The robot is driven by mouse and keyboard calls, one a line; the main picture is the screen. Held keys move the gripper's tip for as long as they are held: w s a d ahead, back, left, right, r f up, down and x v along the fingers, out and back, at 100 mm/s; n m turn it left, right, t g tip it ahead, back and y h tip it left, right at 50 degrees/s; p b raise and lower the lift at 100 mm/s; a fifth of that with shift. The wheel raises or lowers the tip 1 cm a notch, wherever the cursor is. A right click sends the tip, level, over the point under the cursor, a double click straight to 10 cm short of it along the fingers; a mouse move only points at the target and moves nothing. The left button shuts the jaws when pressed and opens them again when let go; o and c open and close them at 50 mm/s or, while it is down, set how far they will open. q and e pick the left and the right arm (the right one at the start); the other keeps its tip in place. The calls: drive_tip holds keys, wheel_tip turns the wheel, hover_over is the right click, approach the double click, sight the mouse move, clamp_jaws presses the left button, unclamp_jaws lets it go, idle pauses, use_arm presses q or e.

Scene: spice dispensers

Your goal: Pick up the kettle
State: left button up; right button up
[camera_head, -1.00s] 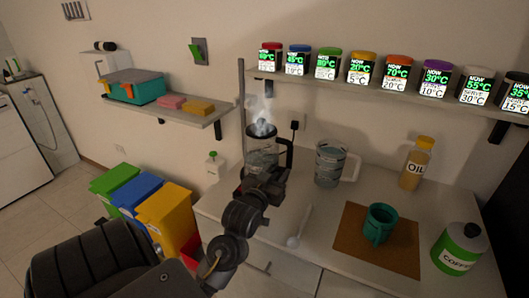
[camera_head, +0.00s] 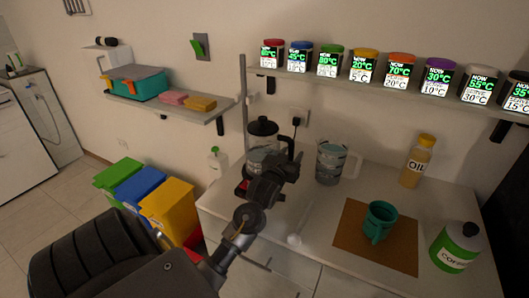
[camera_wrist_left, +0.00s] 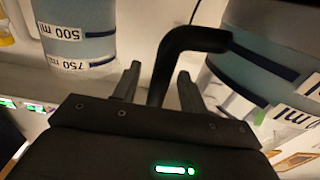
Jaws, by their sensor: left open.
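The kettle (camera_head: 260,158) has a clear body with a black lid and a black handle. It stands at the counter's back left. My left gripper (camera_head: 284,166) is at its handle side and covers its lower front. In the left wrist view, the kettle (camera_wrist_left: 255,60) fills the right, and its black handle (camera_wrist_left: 190,42) runs down between the two fingers of my open left gripper (camera_wrist_left: 158,78). The fingers stand apart on either side of the handle, with gaps showing. My right gripper is not in view.
A measuring jug (camera_head: 331,165) stands close right of the kettle; it also shows in the left wrist view (camera_wrist_left: 75,35). A spoon (camera_head: 300,225), a teal mug (camera_head: 379,220) on a brown mat (camera_head: 348,243), an oil bottle (camera_head: 416,165) and a coffee jar (camera_head: 456,248) share the counter.

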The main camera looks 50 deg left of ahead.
use_arm(q)
drive_tip(key=shift+c, duration=0.2)
clamp_jaws()
idle(0.4)
idle(0.8)
drive_tip(key=shift+r, duration=0.1)
